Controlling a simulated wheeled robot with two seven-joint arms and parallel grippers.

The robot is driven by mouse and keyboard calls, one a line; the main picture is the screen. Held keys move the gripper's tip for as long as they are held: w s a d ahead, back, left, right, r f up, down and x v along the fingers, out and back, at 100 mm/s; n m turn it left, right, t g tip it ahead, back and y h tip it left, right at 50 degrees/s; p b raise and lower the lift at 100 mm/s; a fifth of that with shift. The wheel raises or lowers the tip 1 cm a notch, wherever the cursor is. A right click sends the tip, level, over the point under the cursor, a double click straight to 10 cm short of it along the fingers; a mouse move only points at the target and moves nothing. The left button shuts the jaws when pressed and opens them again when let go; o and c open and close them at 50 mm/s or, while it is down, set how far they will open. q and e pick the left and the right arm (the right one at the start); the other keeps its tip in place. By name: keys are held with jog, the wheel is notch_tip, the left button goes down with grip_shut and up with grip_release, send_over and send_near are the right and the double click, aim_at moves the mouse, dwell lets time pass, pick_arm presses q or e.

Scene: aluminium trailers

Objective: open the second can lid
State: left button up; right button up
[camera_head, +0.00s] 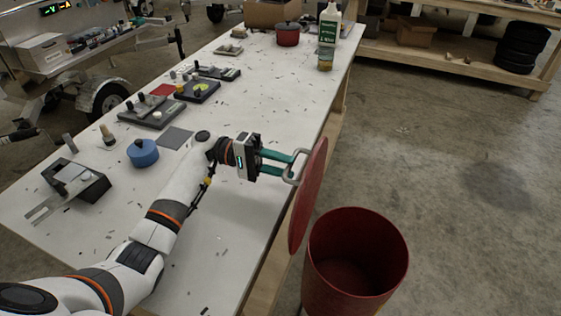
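A round dark red lid (310,200) stands nearly upright, seen almost edge-on, at the left side of the open red can (356,270). The can's mouth is uncovered and its inside shows, with nothing visible in it. My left gripper (292,165) reaches over the table's right edge, its teal fingers at the metal handle (300,167) on the lid's left face. The fingers appear shut on the handle, with a gap between them. The hinge area is not clear. My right gripper is not in view. Only this one can is visible.
The long white table (225,235) is left of the can. It carries a blue pot (143,153), a dark device (68,190), a red pot (288,36) and a bottle (328,25). Floor right of the can is clear. A wooden shelf (440,65) stands behind.

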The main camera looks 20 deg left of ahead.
pick_arm(q)
jog(key=shift+r, duration=0.2)
jog(key=a+b, duration=0.3)
jog(key=a, duration=0.9)
jog(key=shift+f+b, duration=0.15)
jog(key=shift+b, duration=0.15)
